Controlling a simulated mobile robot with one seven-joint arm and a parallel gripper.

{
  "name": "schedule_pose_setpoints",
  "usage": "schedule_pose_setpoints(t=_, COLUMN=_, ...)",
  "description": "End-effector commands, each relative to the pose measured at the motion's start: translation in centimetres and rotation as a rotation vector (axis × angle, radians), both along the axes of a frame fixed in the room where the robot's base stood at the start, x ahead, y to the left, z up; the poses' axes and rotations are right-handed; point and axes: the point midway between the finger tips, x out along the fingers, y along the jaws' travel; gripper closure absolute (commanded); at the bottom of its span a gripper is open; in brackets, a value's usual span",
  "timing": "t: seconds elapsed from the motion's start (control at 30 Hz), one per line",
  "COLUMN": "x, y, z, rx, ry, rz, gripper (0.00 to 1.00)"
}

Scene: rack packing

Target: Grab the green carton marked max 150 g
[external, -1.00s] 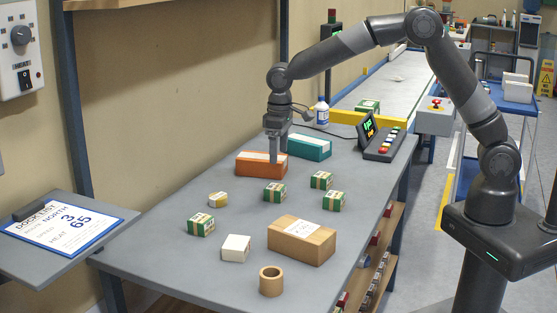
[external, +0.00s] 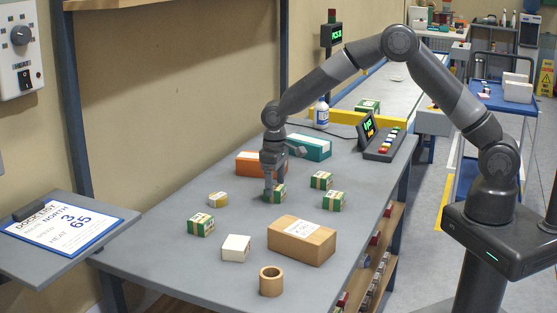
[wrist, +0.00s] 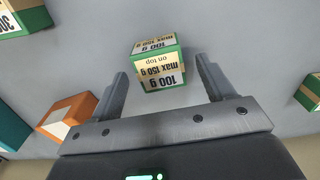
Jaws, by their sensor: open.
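A green and cream carton (wrist: 158,68) shows in the wrist view with upside-down print reading "100 g", "max 150 g" and "on top". It also shows in the external view (external: 280,194), upright on the grey table. My gripper (external: 273,187) is above and at this carton, pointing down. In the wrist view my open gripper (wrist: 161,72) has one finger on each side of the carton, with a gap to each. Part of the carton is hidden behind a finger in the external view.
Similar green cartons stand nearby (external: 321,180), (external: 333,201) and to the left (external: 201,225). An orange box (external: 247,162) and a teal box (external: 310,148) lie behind. A brown box (external: 302,241), a white box (external: 236,248) and a cardboard ring (external: 271,282) are in front.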

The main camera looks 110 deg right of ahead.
Motion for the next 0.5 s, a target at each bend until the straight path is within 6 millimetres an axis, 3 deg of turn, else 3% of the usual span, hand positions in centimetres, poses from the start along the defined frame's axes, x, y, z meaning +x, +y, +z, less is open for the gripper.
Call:
schedule_pose_setpoints(t=0.1, x=0.0, y=0.0, z=-1.8, rx=0.001, ry=0.001, rz=0.002, gripper=0.25)
schedule_pose_setpoints(t=0.37, x=0.1, y=0.0, z=-2.1, rx=-0.001, ry=-0.001, rz=0.002, gripper=0.25)
schedule_pose_setpoints(t=0.5, x=0.1, y=0.0, z=-2.1, rx=-0.001, ry=-0.001, rz=0.002, gripper=0.37)
